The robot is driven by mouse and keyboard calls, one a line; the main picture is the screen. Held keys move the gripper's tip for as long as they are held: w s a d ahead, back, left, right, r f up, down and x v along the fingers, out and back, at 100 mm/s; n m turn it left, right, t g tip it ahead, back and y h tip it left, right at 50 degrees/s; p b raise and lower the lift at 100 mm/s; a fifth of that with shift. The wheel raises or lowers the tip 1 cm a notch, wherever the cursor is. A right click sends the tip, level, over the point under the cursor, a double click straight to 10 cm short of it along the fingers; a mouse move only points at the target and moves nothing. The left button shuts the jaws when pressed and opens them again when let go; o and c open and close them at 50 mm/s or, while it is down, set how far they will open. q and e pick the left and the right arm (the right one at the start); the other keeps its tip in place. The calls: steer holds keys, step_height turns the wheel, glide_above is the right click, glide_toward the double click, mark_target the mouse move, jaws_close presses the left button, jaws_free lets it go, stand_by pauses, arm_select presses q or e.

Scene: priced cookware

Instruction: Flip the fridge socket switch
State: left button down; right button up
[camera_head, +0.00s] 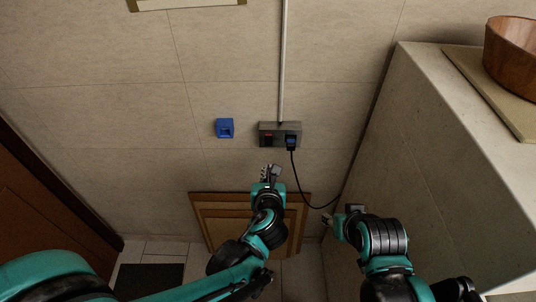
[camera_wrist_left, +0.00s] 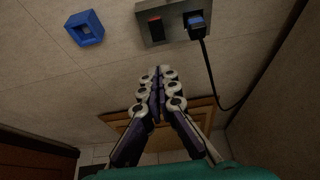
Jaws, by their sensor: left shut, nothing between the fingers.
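The socket box (camera_head: 279,134) is a dark grey box on the tiled wall, with a red switch (camera_head: 268,135) on its left and a blue plug (camera_head: 291,141) in its right half. In the left wrist view the red switch (camera_wrist_left: 156,30) and the plug (camera_wrist_left: 196,22) show at the top. My left gripper (camera_head: 270,170) is shut and empty, a little below the box in the picture and apart from it. Its fingertips (camera_wrist_left: 160,72) point up toward the box. My right gripper (camera_head: 341,214) is lower right, away from the box; its fingers are too small to judge.
A blue square fitting (camera_head: 225,128) is on the wall left of the box. A black cable (camera_head: 305,190) hangs from the plug. A wooden panel (camera_head: 215,225) stands below. A counter (camera_head: 420,130) with a board and wooden bowl (camera_head: 512,50) is on the right.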

mark_target(269, 141)
arm_select(q)
steer(key=shift+w+r+b+x, duration=0.15)
steer(key=shift+b+x, duration=0.55)
steer(key=shift+x, duration=1.6)
steer(key=shift+r+b+x, duration=0.2)
steer(key=shift+b+x, duration=0.55)
steer(key=shift+x, duration=1.5)
steer(key=shift+w+r+b+x, duration=0.15)
steer(key=shift+b+x, duration=0.55)
steer(key=shift+x, duration=1.6)
steer(key=shift+w+f, duration=0.15)
steer(key=shift+w, duration=0.1)
steer(key=shift+r+p, duration=0.45)
steer(key=shift+r, duration=0.5)
